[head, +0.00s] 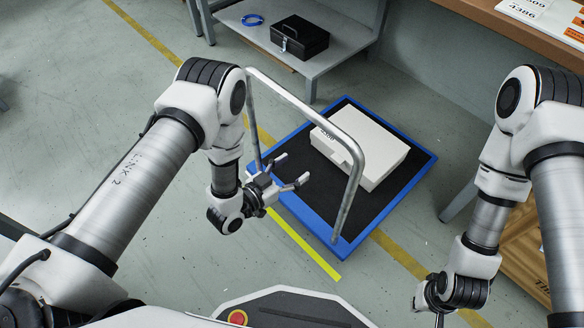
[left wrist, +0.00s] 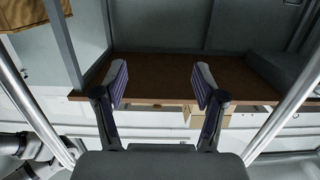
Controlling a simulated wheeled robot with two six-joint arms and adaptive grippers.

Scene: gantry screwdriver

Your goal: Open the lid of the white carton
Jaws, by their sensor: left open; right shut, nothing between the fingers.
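The white carton (head: 372,148) sits on the black deck of a blue-edged cart in the head view. Its lid looks shut, with a small tab on the side facing me. My left gripper (head: 291,171) is open and empty, left of the carton and apart from it, by the cart's metal handle. In the left wrist view its two fingers (left wrist: 160,80) are spread with nothing between them. I cannot make out the carton in that view. My right gripper (head: 434,306) is at the lower right of the head view, partly cut off, well away from the carton.
The cart's tubular handle (head: 312,112) arches between my left arm and the carton. The cart's blue rim (head: 409,205) stands on the grey floor. A grey shelf with a black box (head: 299,37) is behind. A wooden crate (head: 526,250) stands at the right.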

